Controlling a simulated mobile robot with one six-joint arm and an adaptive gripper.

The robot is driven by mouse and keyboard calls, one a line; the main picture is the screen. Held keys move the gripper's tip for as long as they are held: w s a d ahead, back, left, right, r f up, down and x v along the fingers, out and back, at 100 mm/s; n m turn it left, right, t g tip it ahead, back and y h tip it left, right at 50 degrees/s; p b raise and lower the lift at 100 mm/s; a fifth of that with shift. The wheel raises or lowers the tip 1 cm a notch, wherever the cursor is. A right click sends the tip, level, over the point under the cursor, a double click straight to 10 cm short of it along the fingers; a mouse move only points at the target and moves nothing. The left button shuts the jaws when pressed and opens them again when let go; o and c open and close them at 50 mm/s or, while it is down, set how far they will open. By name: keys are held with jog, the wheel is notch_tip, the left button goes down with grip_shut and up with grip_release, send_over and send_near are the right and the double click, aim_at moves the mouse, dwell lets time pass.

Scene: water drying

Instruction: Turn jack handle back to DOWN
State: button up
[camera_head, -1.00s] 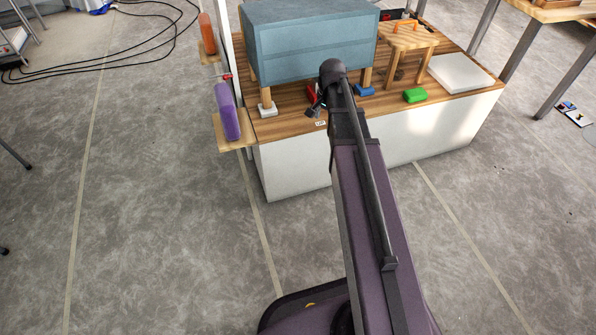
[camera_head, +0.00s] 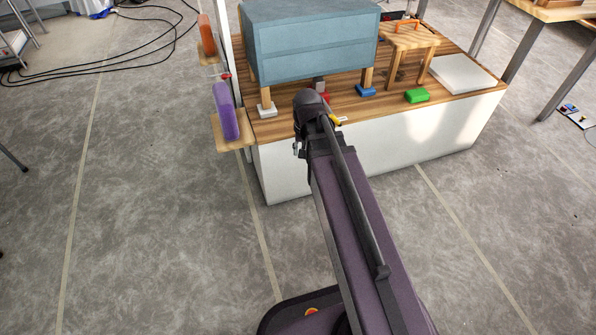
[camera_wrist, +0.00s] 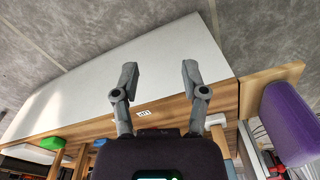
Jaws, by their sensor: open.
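In the head view, a small red part (camera_head: 324,97), perhaps of the jack, shows under the blue-grey cabinet (camera_head: 310,45), just behind the end of my arm. A small yellow piece (camera_head: 335,119) shows beside my arm; I cannot tell what it belongs to. The jack handle cannot be clearly made out in either view. My gripper (camera_wrist: 158,76) is open and empty in the wrist view, its fingers spread over the white front of the bench. A small white label (camera_wrist: 143,114) lies on the wooden top between the fingers. My arm mostly hides the gripper in the head view.
The cabinet's legs stand on the wood-topped bench (camera_head: 400,140). A white block (camera_head: 267,111), blue block (camera_head: 366,91), green block (camera_head: 417,95) and small stool (camera_head: 408,42) are nearby. A purple object (camera_head: 226,112) stands on a side shelf at left. Floor in front is clear.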

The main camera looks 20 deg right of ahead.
jog(key=s+a+f+n+b, duration=0.1)
jog(key=s+a+n, duration=0.2)
jog(key=s, duration=0.2)
jog(key=shift+a+f, duration=0.3)
jog(key=shift+f, duration=0.1)
jog(key=shift+s+a+n, duration=0.3)
jog(key=shift+s+n, duration=0.1)
jog(key=shift+s, duration=0.15)
